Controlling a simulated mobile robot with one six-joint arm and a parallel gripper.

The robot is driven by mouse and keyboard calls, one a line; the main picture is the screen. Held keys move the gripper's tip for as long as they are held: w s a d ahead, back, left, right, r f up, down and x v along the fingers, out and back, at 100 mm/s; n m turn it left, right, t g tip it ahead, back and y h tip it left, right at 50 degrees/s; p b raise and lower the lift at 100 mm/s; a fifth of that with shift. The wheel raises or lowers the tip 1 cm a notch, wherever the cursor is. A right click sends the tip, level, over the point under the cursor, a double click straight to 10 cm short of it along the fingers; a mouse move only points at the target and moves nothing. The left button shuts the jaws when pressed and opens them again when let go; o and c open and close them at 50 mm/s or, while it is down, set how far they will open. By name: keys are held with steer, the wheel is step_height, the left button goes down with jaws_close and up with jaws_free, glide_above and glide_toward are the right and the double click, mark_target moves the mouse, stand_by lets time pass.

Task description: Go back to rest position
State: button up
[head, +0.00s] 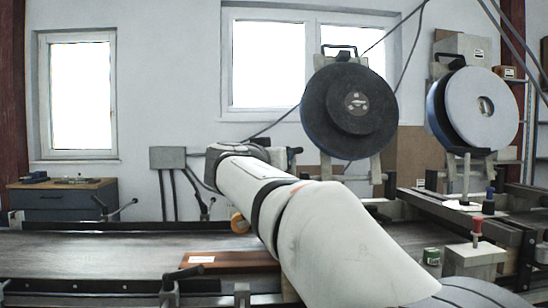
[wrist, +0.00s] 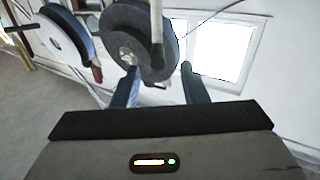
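My gripper (wrist: 160,68) is open in the wrist view. Its two dark blue fingers stand apart with nothing between them. It points toward the wall with the window and a dark round reel. In the head view my white arm reaches from the lower right up and away over the conveyor (head: 110,245). Its wrist end is raised above the belt, and the fingers cannot be made out there.
A brown board (head: 240,261) with a white label lies at the conveyor's near side. An orange roller (head: 239,223) shows beside my arm. A dark reel (head: 330,115) and a grey reel (head: 490,105) stand behind. A green can (head: 431,256) stands right. The left belt is clear.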

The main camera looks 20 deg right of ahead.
steer(key=s+f+n+g+y+p, duration=0.1)
steer(key=s+f+g+y+p, duration=0.1)
steer(key=p, duration=0.3)
steer(key=s+a+f+n+g+y+p, duration=0.1)
steer(key=s+f+n+y+p, duration=0.1)
steer(key=s+f+p, duration=0.2)
steer(key=s+a+f+n+g+y+p, duration=0.1)
steer(key=s+f+g+y+p, duration=0.1)
steer(key=s+p, duration=0.3)
steer(key=shift+a+f+g+p, duration=0.25)
steer(key=shift+f+g+p, duration=0.05)
steer(key=shift+f, duration=0.3)
steer(key=s+a+f+n+g+y+p, duration=0.2)
steer(key=s+a+p, duration=0.3)
steer(key=s, duration=0.3)
steer(key=s+a+f+n+g+y+p, duration=0.2)
steer(key=s+a+f+y+p, duration=0.2)
steer(key=s, duration=0.4)
steer(key=shift+s+a+f+g+y+p, duration=0.35)
steer(key=shift+f+p, duration=0.4)
steer(key=shift+p, duration=0.45)
